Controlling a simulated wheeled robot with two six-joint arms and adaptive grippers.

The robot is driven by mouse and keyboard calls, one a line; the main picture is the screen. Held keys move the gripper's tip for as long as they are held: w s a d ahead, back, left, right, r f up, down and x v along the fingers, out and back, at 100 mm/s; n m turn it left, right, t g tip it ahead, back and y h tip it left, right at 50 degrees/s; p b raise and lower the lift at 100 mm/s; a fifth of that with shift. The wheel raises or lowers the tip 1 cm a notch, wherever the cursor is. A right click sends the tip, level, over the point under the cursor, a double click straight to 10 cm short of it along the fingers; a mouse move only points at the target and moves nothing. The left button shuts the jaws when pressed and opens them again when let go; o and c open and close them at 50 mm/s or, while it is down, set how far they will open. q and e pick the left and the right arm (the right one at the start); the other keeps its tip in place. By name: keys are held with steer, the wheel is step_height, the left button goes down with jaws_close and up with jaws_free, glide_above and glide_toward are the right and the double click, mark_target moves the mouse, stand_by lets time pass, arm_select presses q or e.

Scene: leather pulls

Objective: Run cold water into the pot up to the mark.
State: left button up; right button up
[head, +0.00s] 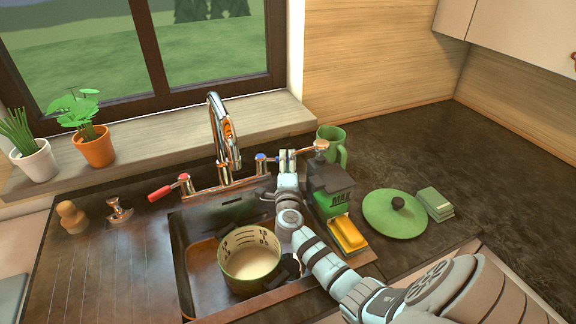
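I see no clear stream. The red hot lever (163,192) points left. The blue-marked cold valve (261,160) is right of the spout. My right gripper (288,158) is at the cold side, close to the blue valve; contact and finger opening are unclear. My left gripper is out of view.
Potted plants (97,146) line the sill.

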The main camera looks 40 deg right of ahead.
steer(key=shift+w+f, duration=0.1)
jaws_close()
